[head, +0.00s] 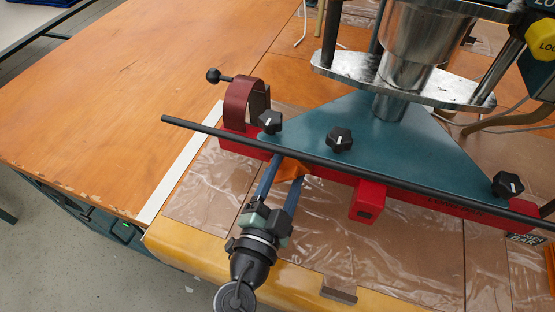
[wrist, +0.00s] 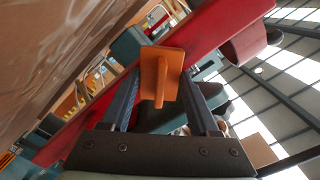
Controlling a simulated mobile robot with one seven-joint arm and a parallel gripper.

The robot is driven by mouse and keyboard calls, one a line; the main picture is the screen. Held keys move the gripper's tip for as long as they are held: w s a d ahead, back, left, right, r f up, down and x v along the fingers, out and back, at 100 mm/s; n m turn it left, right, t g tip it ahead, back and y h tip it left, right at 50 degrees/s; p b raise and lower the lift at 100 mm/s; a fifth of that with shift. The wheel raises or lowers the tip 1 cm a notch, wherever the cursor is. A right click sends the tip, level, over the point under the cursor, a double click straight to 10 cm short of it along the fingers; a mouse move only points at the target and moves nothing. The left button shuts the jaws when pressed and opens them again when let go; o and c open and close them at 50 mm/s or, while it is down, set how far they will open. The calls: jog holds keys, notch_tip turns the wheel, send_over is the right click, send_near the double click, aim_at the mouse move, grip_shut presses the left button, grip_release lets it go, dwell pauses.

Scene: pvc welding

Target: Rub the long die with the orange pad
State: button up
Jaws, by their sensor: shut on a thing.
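The orange pad (head: 292,168) is a small square plate with a short handle. It also shows in the wrist view (wrist: 175,62). My gripper (head: 284,174) is shut on the pad, with one blue finger on each side. In the head view the pad is at the front of the red bar (head: 320,171), just below a long dark bar (head: 235,136) that runs along the teal triangular plate (head: 310,125). I cannot tell which bar is the long die, or whether the pad touches either. In the wrist view the red bar (wrist: 225,28) runs behind the pad.
A metal press column (head: 412,45) with a flange stands above the teal plate. Black knobs (head: 339,139) stick up along it. A red clamp (head: 240,100) is at the bar's left end and a red block (head: 368,200) at its front. The wooden table (head: 120,90) is clear at left.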

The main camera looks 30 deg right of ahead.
aim_at(311, 168)
jog(key=shift+s+d+b, duration=0.4)
jog(key=shift+s+d, duration=0.15)
jog(key=shift+s, duration=0.2)
jog(key=shift+s+d+b, duration=0.4)
jog(key=shift+s+d, duration=0.15)
jog(key=shift+s, duration=0.15)
jog(key=shift+b, duration=0.35)
jog(key=shift+w, duration=0.1)
